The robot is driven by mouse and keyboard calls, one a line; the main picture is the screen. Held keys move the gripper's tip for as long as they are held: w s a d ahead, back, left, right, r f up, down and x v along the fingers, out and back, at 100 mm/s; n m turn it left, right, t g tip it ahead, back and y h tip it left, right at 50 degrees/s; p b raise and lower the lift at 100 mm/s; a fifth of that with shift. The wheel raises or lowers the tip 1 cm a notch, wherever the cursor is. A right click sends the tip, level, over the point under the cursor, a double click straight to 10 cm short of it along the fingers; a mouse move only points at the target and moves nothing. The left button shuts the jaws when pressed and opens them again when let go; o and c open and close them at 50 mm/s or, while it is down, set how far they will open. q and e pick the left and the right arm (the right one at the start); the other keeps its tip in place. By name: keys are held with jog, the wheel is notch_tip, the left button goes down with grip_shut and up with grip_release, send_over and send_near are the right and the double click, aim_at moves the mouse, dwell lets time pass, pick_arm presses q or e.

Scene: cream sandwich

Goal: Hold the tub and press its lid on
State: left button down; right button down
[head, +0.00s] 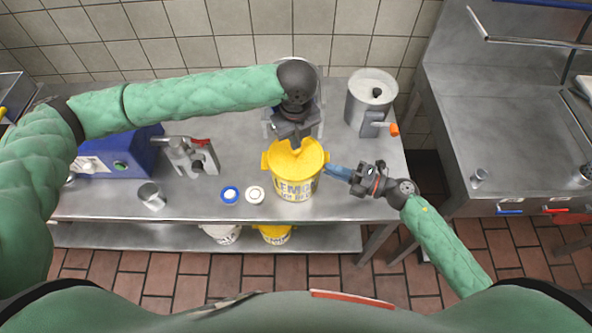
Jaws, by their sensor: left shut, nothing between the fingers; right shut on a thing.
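The yellow tub (296,187), with a lemon label on its front, stands upright near the front edge of the steel table. Its yellow lid (284,161) lies over the tub's top; whether it is seated all round cannot be told. My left gripper (295,143) is shut and empty, pointing down at the back part of the lid, and it hides some of it. Whether it touches the lid is unclear. My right gripper (329,170) comes from the right with blue fingers and is shut on the tub's right side near the rim.
Two small round pieces, one blue and white (230,195) and one white (254,195), lie left of the tub. A metal cup (151,195), a blue machine (120,158) and a grey canister with an orange-tipped tap (371,100) stand on the table (215,120). More tubs sit on the shelf below.

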pick_arm(q)
jog(key=shift+f, duration=0.45)
pick_arm(e)
jog(key=shift+f, duration=0.1)
dwell(1.2)
pick_arm(q)
jog(key=shift+r, duration=3.55)
pick_arm(e)
jog(key=c, duration=1.5)
grip_release()
jog(key=shift+o, duration=0.2)
jog(key=v, duration=1.2)
